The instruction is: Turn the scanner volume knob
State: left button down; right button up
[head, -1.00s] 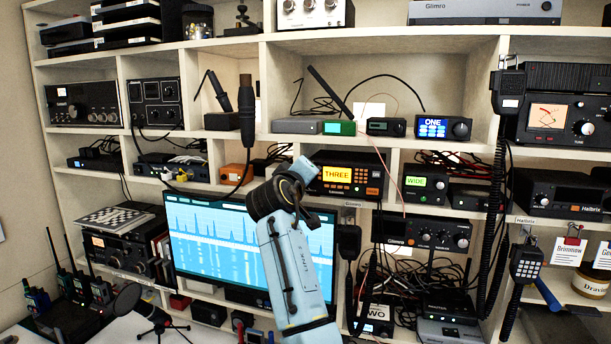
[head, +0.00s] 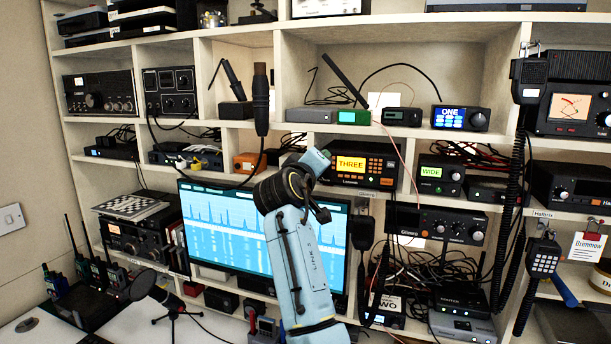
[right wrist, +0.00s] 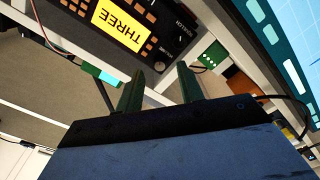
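A black radio (head: 384,164) with an orange screen reading THREE and orange-marked keys sits on the middle shelf. I cannot tell for sure that it is the scanner. My right gripper (head: 318,160) is in front of its left end in the head view and hides that part. In the right wrist view the same radio (right wrist: 118,32) shows upside down at the top. My right gripper (right wrist: 160,72) is open there, its two dark green fingers apart and pointing at the radio's knob end. My left gripper is not in view.
A monitor (head: 225,232) with a blue spectrum display stands below and left of the radio. A small radio reading WIDE (head: 440,176) is to its right, and one reading ONE (head: 460,117) is above. Cables crowd the lower cubbies.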

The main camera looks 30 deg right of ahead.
jog(key=b+v, duration=0.1)
jog(key=v, duration=1)
